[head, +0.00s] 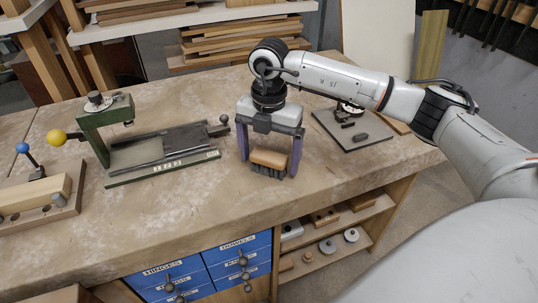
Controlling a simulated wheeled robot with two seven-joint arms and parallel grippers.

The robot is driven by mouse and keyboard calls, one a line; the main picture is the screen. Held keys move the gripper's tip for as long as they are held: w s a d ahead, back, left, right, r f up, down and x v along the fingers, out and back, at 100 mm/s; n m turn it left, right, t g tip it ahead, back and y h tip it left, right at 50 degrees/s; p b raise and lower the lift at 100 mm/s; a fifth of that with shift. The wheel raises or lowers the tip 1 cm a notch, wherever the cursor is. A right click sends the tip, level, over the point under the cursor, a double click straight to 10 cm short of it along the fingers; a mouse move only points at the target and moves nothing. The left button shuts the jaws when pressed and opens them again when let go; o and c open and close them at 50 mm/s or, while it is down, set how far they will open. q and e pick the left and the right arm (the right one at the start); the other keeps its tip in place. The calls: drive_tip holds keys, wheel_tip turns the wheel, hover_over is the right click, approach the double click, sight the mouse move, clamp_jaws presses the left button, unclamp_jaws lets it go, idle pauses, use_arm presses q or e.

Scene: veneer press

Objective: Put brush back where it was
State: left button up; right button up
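The brush (269,158) has a light wooden back and dark bristles. It is bristles down at the bench's front middle, and appears to rest on the bench top. My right gripper (269,168) reaches in from the right and points down over it. Its two purple fingers are wide apart, one on each side of the brush, with narrow gaps showing between them and the brush. Whether either finger touches it is hard to see. My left gripper is not in view.
A green press (160,150) stands left of the brush. A grey plate (372,134) with small dark parts lies to the right, partly behind my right arm. A wooden jig (40,200) is at far left. Blue drawers (205,268) and an open shelf (335,235) are below the bench edge.

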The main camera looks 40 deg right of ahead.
sight(269, 154)
wheel_tip(269, 154, up, 12)
drive_tip(key=shift+r, duration=0.2)
idle(0.4)
